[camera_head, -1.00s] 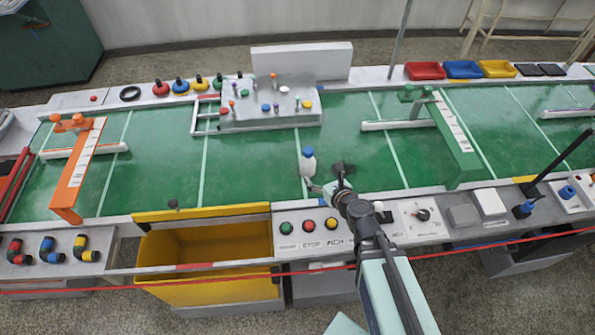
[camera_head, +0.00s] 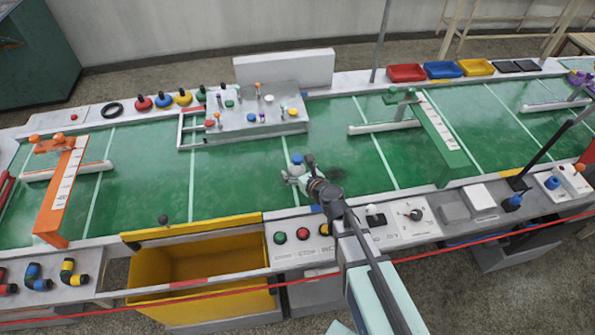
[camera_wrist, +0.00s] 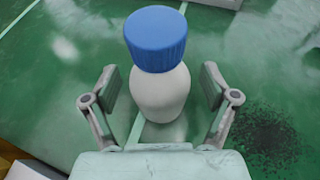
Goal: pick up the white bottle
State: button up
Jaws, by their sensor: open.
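The white bottle (camera_wrist: 160,95) with a blue cap (camera_wrist: 156,38) stands upright on the green work surface in the wrist view. My gripper (camera_wrist: 158,90) is open, with one finger on each side of the bottle's body and visible gaps on both sides. In the head view, my gripper (camera_head: 297,172) is low over the green surface at the bottle, which is mostly hidden behind it. Only the blue cap (camera_head: 297,159) shows clearly there.
A yellow bin (camera_head: 200,275) sits at the front edge, left of my arm. A grey fixture board (camera_head: 250,112) with coloured knobs stands behind the bottle. A green bracket (camera_head: 435,140) is to the right and an orange one (camera_head: 60,195) far left.

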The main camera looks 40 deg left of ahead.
jog(key=c, duration=1.4)
jog(key=shift+o, duration=0.2)
jog(key=shift+r, duration=0.2)
